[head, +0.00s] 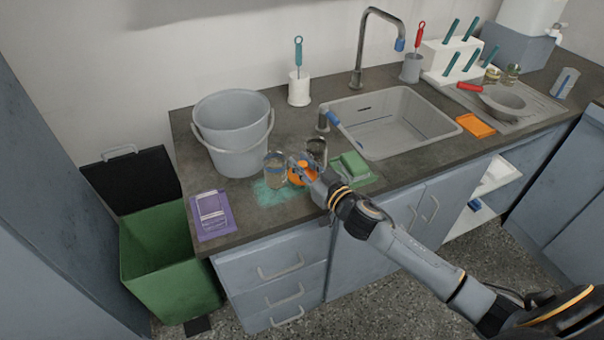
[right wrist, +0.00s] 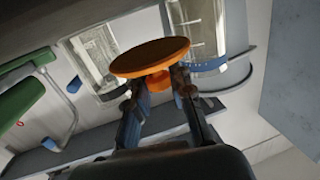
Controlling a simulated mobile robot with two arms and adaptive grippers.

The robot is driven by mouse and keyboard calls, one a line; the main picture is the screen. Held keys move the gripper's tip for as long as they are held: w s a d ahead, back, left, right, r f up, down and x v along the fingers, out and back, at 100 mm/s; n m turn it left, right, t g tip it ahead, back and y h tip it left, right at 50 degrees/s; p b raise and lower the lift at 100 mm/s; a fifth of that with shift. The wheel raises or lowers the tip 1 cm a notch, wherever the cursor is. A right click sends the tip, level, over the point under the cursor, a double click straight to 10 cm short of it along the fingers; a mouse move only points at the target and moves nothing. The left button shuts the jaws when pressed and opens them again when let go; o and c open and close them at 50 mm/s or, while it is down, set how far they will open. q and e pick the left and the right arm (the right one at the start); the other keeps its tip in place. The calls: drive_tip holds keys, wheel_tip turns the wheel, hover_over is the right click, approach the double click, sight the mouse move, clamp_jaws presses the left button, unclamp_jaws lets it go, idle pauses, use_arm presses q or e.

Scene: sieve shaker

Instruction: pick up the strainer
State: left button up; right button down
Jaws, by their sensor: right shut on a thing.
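The strainer, an orange round disc with a short stem, is in my right gripper (head: 303,173). In the right wrist view the strainer (right wrist: 150,58) sits across the tips of the right gripper (right wrist: 160,82), whose fingers are shut on its stem. In the head view the strainer (head: 299,178) is near the counter's front edge, between two clear glasses, partly hidden by the gripper. I cannot tell whether it touches the counter. My left gripper is not in view.
One glass (head: 275,172) stands close on the left and another (head: 317,150) behind. Teal powder (head: 266,194) lies on the counter.

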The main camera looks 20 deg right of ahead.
drive_tip(key=shift+f, duration=1.55)
drive_tip(key=shift+b, duration=0.3)
drive_tip(key=shift+f, duration=0.2)
drive_tip(key=c, duration=1.5)
unclamp_jaws()
drive_tip(key=shift+o, duration=0.2)
